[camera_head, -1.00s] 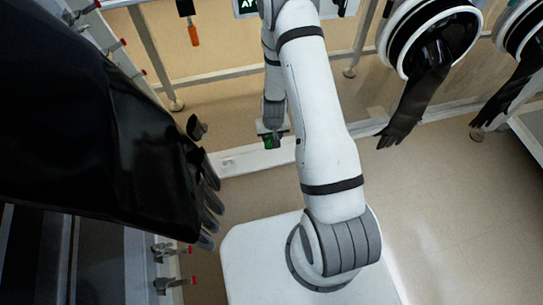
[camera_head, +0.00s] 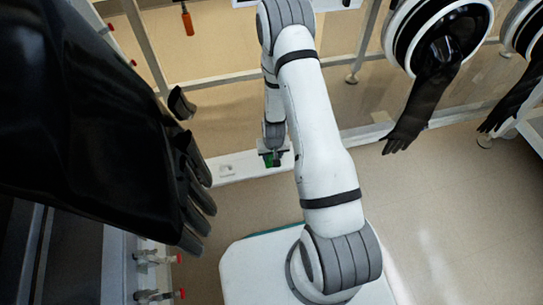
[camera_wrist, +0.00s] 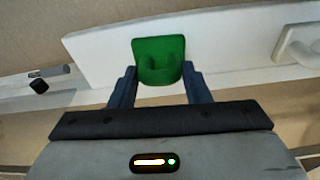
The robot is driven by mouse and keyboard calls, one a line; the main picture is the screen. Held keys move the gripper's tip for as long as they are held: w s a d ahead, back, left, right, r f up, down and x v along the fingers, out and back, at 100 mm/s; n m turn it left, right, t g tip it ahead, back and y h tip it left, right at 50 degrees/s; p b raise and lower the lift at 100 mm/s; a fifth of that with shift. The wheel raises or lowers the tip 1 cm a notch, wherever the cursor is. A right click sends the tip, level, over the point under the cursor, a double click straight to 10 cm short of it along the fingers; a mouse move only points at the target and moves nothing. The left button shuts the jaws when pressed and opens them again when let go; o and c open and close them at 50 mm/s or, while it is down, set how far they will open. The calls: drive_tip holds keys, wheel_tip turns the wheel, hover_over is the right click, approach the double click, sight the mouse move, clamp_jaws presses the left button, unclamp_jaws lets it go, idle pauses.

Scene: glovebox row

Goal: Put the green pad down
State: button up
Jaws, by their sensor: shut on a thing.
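The green pad (camera_wrist: 159,60) is between the two dark blue fingers of my gripper (camera_wrist: 160,80) in the wrist view. The gripper is shut on it. In the head view the green pad (camera_head: 268,160) shows as a small patch at my gripper (camera_head: 272,154), low over a white ledge. I cannot tell whether the pad touches the ledge.
The white ledge (camera_head: 235,170) runs along the foot of a metal frame, and a pale handle-like part (camera_wrist: 300,45) is on its right in the wrist view. A large black glove (camera_head: 90,130) fills the left. Another black glove (camera_head: 425,105) hangs at right. Open floor (camera_head: 450,220) lies right.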

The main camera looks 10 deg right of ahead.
drive_tip(key=shift+f, duration=0.15)
drive_tip(key=o, duration=0.9)
drive_tip(key=shift+f, duration=0.1)
drive_tip(key=s+a+r+p, duration=0.1)
drive_tip(key=s+r+p, duration=0.15)
drive_tip(key=r, duration=1.25)
drive_tip(key=s+r+p, duration=0.2)
drive_tip(key=s+r, duration=0.1)
drive_tip(key=r, duration=1.2)
drive_tip(key=shift+n+g, duration=0.3)
drive_tip(key=shift+n, duration=0.1)
drive_tip(key=s+r, duration=0.9)
drive_tip(key=s, duration=0.1)
drive_tip(key=s+r, duration=0.5)
drive_tip(key=shift+d+r, duration=0.25)
drive_tip(key=shift+r, duration=0.1)
